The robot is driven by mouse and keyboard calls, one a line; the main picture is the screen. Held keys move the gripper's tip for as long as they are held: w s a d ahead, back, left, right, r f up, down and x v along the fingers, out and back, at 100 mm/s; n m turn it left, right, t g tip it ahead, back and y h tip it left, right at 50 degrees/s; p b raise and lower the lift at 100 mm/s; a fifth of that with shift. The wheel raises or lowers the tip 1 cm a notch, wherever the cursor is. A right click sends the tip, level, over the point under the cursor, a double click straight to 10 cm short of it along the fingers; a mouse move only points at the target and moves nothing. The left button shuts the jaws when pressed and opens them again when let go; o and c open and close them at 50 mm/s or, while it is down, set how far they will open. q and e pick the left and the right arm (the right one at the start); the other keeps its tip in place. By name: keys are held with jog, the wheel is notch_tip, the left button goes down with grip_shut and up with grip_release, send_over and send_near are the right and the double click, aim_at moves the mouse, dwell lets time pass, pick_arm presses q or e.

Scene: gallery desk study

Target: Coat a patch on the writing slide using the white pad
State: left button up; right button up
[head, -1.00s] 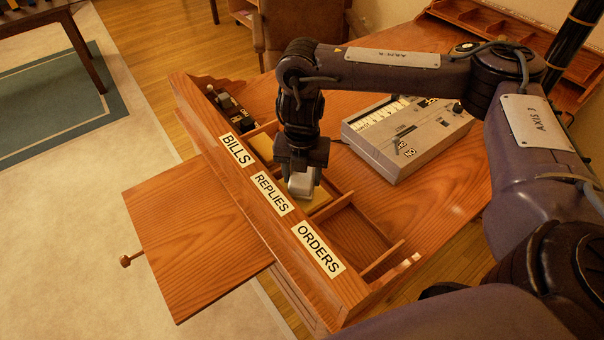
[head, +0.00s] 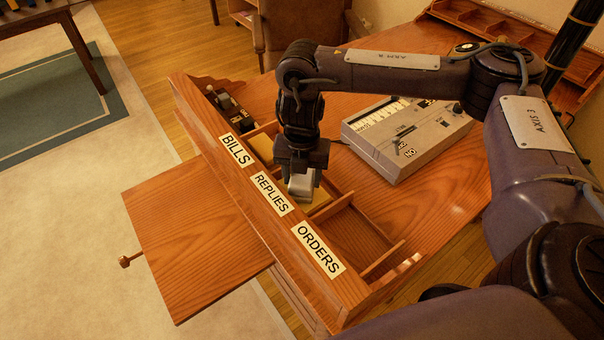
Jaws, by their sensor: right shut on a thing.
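The writing slide (head: 195,235) is a flat wooden board with a small knob (head: 127,261), sticking out to the left from under the desk. The white pad (head: 303,185) is a small pale block in the REPLIES compartment area of the desk organiser. My right gripper (head: 302,170) points down and is shut on the white pad, its fingers hiding the pad's upper part. Yellowish material (head: 318,202) shows beside and beneath the pad; I cannot tell whether they touch. My left gripper is not in view.
A wooden front rail with BILLS, REPLIES and ORDERS labels (head: 270,194) stands between the pad and the slide. The ORDERS compartment (head: 350,238) looks empty. A grey device (head: 410,135) sits on the desk to the right. The slide's top is clear.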

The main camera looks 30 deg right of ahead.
jog(key=shift+f, duration=0.4)
dwell(1.4)
notch_tip(320, 180, up, 7)
jog(key=p, duration=0.8)
dwell(0.5)
dwell(0.4)
